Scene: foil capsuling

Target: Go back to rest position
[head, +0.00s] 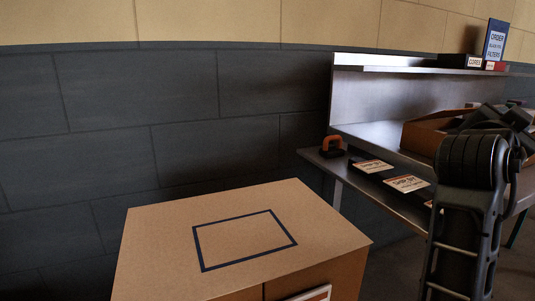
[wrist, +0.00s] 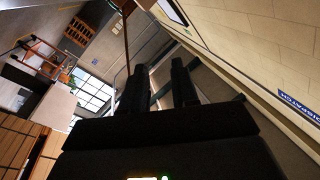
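My gripper (wrist: 159,68) shows in the wrist view with its two black fingers standing apart and nothing between them. The wrist view is tilted and looks out into the room, with no work object near the fingers. In the head view my dark arm is folded up at the right side, in front of the metal bench. I cannot make out the fingertips there.
A cardboard-coloured box top (head: 155,245) with an empty dark-outlined rectangle stands at front centre. A metal bench (head: 385,147) is at the right, with an open brown box (head: 420,138), labelled cards (head: 405,183) and an orange-and-black object (head: 332,145). A dark wall is behind.

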